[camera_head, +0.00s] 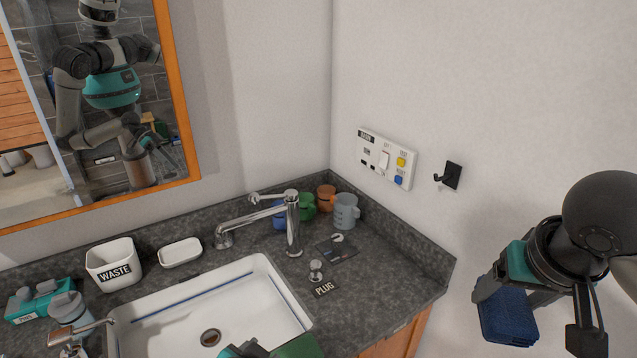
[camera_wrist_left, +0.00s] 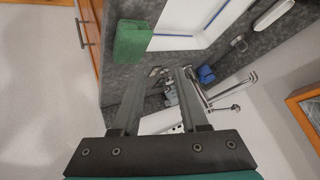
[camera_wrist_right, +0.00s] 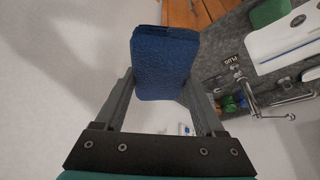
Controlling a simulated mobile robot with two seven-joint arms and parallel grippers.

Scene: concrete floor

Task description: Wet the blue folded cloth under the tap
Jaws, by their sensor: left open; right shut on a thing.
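The blue folded cloth (camera_head: 507,315) is held in my right gripper (camera_head: 503,292), off to the right of the counter and in front of the white wall. In the right wrist view the cloth (camera_wrist_right: 165,65) sits between the fingers. The chrome tap (camera_head: 292,222) stands at the back right of the white sink (camera_head: 270,285), its spout reaching left over the basin. No water shows at the spout. My left gripper (camera_wrist_left: 158,72) is open and empty; only a part of it shows at the bottom edge of the head view.
A green block-like thing (camera_head: 298,347) lies on the front counter. Behind the tap stand several mugs, one grey (camera_head: 346,211). A plug (camera_head: 316,270), waste tub (camera_head: 114,264), soap dish (camera_head: 180,252) and dispenser (camera_head: 70,312) surround the sink. A switch panel (camera_head: 386,158) and hook (camera_head: 450,175) are on the wall.

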